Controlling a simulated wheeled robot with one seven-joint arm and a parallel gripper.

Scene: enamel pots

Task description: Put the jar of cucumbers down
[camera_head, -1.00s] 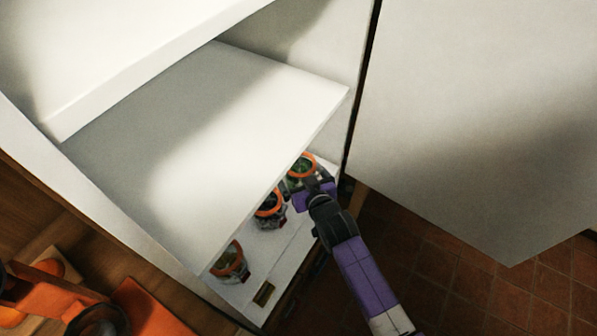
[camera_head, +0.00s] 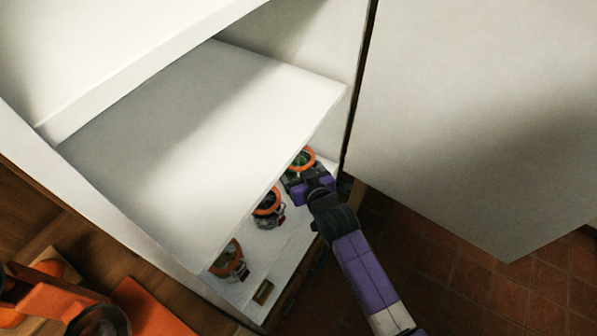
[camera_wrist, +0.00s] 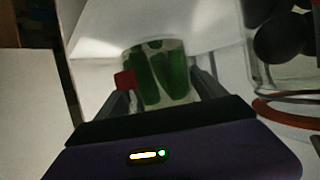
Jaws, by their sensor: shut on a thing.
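The jar of cucumbers is a glass jar with green contents and an orange-ringed top; its top (camera_head: 301,159) shows in the head view at the far right end of the lower shelf. In the wrist view the jar (camera_wrist: 160,75) stands between my gripper's fingers (camera_wrist: 162,92), with a red clasp at its left side. My gripper (camera_head: 305,180) is shut on the jar, low over the shelf. Whether the jar's base touches the shelf is hidden.
A second jar (camera_head: 267,202) stands to the left on the lower shelf (camera_head: 262,245), and a third jar (camera_head: 230,262) is nearer the front left. The upper shelf (camera_head: 200,130) overhangs them. An open white door (camera_head: 470,120) is at the right.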

